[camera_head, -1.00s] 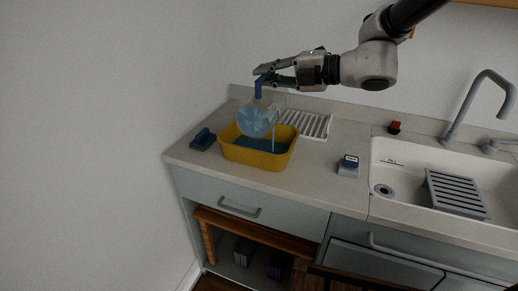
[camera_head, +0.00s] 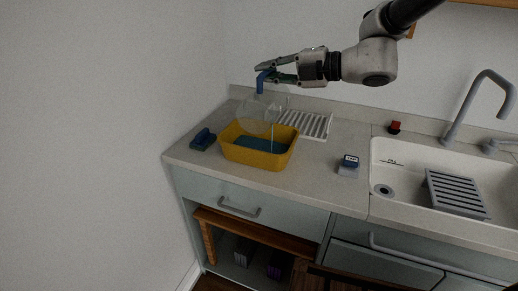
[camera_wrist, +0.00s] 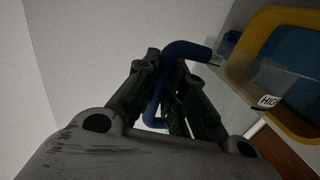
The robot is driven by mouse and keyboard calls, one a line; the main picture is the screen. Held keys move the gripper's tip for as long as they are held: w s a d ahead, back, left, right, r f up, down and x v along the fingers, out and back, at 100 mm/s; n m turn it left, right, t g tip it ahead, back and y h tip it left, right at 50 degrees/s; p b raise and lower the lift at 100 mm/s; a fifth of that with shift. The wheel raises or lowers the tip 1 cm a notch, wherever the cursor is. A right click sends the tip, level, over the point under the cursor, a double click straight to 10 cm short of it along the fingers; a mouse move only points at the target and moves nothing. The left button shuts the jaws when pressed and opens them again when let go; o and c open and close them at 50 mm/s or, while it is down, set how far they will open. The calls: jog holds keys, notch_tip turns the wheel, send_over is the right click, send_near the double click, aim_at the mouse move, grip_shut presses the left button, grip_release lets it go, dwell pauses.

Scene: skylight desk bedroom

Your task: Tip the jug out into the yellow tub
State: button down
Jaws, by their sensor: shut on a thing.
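The clear jug (camera_head: 258,115) hangs tilted over the yellow tub (camera_head: 258,159). My gripper (camera_head: 264,74) is shut on the jug's blue handle (camera_head: 261,83); the handle also shows between the fingers in the wrist view (camera_wrist: 178,50). The jug looks nearly clear, with little or no blue in it. A thin pale streak runs down at its right side into the tub. Blue liquid (camera_head: 262,144) lies in the tub. In the wrist view the tub's yellow rim (camera_wrist: 285,17) shows at upper right, behind the see-through jug (camera_wrist: 245,78).
A white slatted rack (camera_head: 313,124) stands behind and right of the tub. A small blue-topped box (camera_head: 349,163) and a red-topped item (camera_head: 394,127) stand near the white sink (camera_head: 398,158). The counter's front middle is clear.

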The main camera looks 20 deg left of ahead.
aim_at(270, 101)
jog(key=shift+s+a+f+n, duration=0.1)
jog(key=shift+s+f+n, duration=0.2)
jog(key=shift+s+n, duration=0.25)
jog(key=shift+s+f+n, duration=0.3)
jog(key=shift+s+n, duration=0.05)
jog(key=shift+s, duration=0.35)
jog(key=shift+s+f+n+t, duration=0.7)
jog(key=shift+s+f+n, duration=0.15)
jog(key=shift+s+n, duration=0.2)
jog(key=shift+s+a+f+n, duration=0.15)
jog(key=shift+s+f+n, duration=0.75)
jog(key=shift+f, duration=0.15)
